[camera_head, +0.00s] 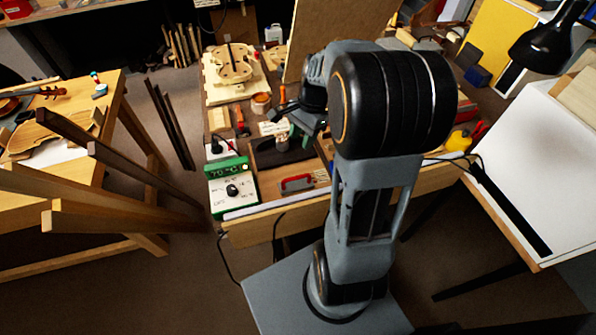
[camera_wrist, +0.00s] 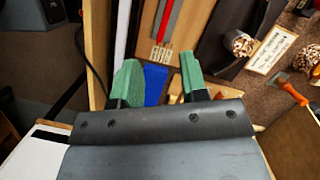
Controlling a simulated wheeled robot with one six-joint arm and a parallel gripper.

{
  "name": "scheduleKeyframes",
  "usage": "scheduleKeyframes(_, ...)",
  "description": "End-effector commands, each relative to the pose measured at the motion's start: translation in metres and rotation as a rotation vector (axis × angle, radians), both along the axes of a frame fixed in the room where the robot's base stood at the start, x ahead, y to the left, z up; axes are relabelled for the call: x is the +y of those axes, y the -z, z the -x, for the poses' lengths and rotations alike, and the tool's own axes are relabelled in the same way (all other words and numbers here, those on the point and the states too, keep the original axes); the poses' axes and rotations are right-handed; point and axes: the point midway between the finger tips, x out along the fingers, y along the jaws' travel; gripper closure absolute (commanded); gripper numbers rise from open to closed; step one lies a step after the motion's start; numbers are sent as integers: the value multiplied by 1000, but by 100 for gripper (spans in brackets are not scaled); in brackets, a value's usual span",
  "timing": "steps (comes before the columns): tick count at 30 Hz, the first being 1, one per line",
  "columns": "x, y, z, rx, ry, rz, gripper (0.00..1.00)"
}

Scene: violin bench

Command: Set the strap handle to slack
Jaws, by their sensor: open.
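My gripper (camera_head: 290,127) is over the near left part of the workbench in the head view, partly hidden behind my arm. In the wrist view my gripper (camera_wrist: 158,78) is open, its two green fingertips apart with nothing held between them. A blue piece (camera_wrist: 155,84) shows beyond the gap between the fingers; I cannot tell its distance. I cannot pick out the strap handle for certain in either view, nor tell its setting. A red strip (camera_wrist: 169,25) and a grey strip lie beyond the fingers.
A green-fronted control box (camera_head: 232,187) with a dial stands at the bench's near left corner. A red-topped tool (camera_head: 297,183) lies right of it. A violin form (camera_head: 234,65) sits farther back. An orange-handled tool (camera_wrist: 293,94) and a label card (camera_wrist: 272,49) are at right.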

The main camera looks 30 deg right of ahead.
Motion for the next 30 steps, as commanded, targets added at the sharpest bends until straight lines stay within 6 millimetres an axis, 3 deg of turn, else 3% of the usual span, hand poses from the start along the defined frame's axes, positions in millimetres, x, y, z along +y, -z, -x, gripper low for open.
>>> scheduleKeyframes(6, -38, 34, -17, 166, 342, -99, 60)
scheduleKeyframes(11, -47, 48, -20, 218, 447, -127, 60)
scheduleKeyframes(30, -5, 146, -9, 226, 463, -131, 60)
